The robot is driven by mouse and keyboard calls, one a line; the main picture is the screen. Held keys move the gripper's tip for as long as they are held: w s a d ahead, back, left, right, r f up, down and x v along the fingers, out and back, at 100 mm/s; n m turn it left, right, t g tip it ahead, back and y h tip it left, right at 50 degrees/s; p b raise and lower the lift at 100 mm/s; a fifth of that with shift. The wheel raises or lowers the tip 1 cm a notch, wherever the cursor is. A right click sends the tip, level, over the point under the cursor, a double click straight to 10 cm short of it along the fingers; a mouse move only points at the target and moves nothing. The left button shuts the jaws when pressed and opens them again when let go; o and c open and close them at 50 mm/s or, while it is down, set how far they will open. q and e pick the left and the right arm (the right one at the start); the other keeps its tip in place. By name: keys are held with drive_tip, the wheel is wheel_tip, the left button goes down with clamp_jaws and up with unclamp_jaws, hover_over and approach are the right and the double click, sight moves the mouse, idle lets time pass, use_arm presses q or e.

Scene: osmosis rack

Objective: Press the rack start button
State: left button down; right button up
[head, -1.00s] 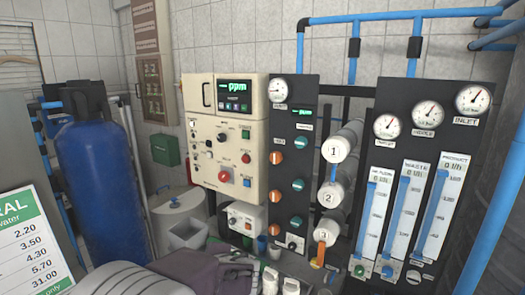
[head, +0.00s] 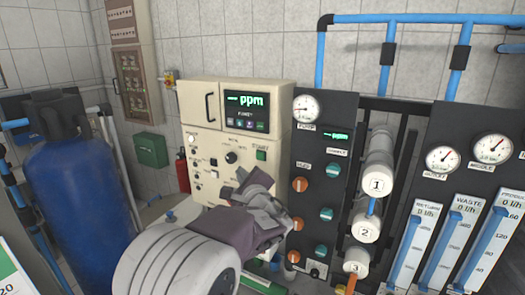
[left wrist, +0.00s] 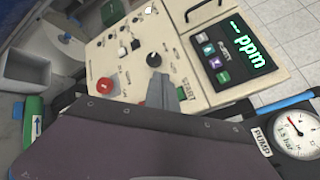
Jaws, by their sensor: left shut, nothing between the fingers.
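The rack start button is a small green square (head: 261,155) under the START label on the cream control panel (head: 205,165). In the left wrist view the green button (left wrist: 188,92) shows just right of the fingers, partly hidden by my gripper. My left gripper (head: 262,182) is shut and empty, in front of the lower panel, below the start button in the head view. In the left wrist view its closed fingers (left wrist: 161,88) point toward the panel between the black knob and the green button. Contact with the panel cannot be told. My right gripper is not in view.
Above the button is a ppm display (head: 246,113); a black knob (head: 232,157) is to its left. A red button (left wrist: 105,86) is lower on the panel. To the right stands a dark gauge board (head: 318,115) with orange and teal knobs. A blue tank (head: 80,190) stands left.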

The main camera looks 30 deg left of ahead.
use_arm(q)
drive_tip(key=p, duration=0.4)
approach(256, 162)
drive_tip(key=s+a+r, duration=0.2)
drive_tip(key=a+r, duration=0.1)
drive_tip(key=w, duration=0.2)
drive_tip(key=a, duration=0.1)
drive_tip(key=shift+w+f+b, duration=0.3)
drive_tip(key=shift+w+b, duration=0.05)
drive_tip(key=shift+w, duration=0.05)
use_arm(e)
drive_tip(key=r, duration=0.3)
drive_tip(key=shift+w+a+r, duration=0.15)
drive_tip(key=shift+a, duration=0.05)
use_arm(q)
drive_tip(key=shift+a, duration=0.1)
drive_tip(key=shift+w, duration=0.1)
idle(0.6)
